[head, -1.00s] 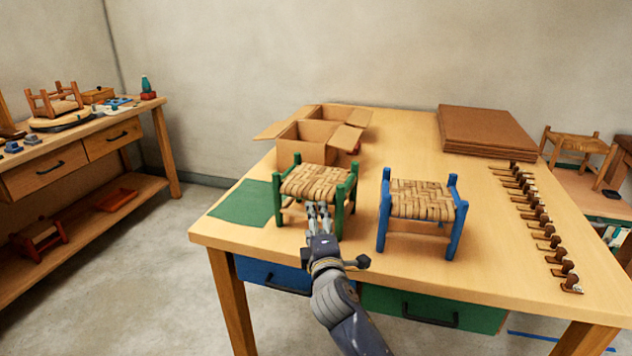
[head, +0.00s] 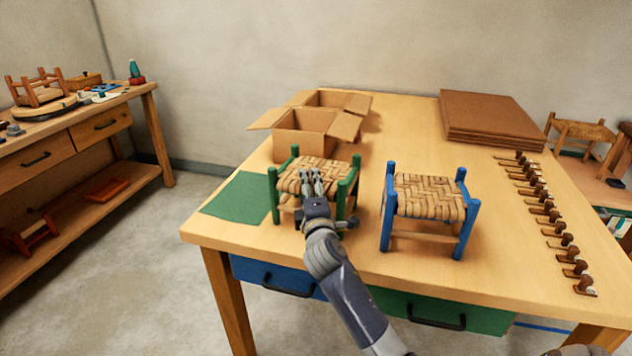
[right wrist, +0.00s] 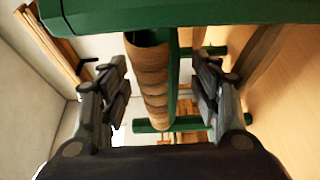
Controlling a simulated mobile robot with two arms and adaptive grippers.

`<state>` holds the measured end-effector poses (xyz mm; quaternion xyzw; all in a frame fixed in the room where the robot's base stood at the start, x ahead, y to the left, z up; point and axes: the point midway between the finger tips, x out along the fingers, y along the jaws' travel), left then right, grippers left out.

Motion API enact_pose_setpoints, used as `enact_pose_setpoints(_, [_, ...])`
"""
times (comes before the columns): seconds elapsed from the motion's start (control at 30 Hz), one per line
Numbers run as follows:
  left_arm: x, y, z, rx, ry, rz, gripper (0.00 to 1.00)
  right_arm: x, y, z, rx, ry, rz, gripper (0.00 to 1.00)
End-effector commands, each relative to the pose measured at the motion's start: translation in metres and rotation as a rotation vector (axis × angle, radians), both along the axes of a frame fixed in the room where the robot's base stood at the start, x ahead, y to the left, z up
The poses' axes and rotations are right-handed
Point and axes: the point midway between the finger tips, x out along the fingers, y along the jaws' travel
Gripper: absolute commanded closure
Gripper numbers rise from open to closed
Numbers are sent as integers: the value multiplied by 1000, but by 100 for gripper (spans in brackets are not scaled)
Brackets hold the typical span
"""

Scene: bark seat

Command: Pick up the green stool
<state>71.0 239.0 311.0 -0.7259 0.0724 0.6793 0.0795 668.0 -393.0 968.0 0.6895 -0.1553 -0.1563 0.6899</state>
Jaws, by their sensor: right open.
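The green stool (head: 347,192), with green legs and a woven straw seat, stands upright on the wooden table near its front left. My right gripper (head: 312,175) overlaps the front of its seat in the head view. In the right wrist view the gripper (right wrist: 165,100) is open, with one finger on each side of the woven seat edge (right wrist: 150,80). A gap shows between the seat and each finger. A green leg (right wrist: 200,15) crosses the top of that view. My left gripper is not in view.
A blue stool (head: 428,195) stands close on the right. A green mat (head: 238,200) lies to the left. Open cardboard boxes (head: 300,140) stand behind. Brown boards (head: 490,118) are stacked at the back right, with a row of small wooden pieces (head: 545,210) along the right side.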

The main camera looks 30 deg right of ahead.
Motion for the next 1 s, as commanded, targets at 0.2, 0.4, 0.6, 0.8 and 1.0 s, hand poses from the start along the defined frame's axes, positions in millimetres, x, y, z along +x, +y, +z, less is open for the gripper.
enact_pose_setpoints(0.2, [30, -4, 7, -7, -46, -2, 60, 26, -8, 4, 1, -2, -1, 43])
enact_pose_setpoints(0.4, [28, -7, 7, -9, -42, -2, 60, 42, -16, 3, 2, -1, 0, 43])
enact_pose_setpoints(0.6, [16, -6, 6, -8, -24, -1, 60, 45, -17, 3, 0, -1, 0, 43])
enact_pose_setpoints(0.8, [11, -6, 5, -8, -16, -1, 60, 45, -17, 3, 0, -1, 0, 63])
enact_pose_setpoints(1.0, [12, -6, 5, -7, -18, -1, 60, 45, -17, 2, 1, 0, 0, 100])
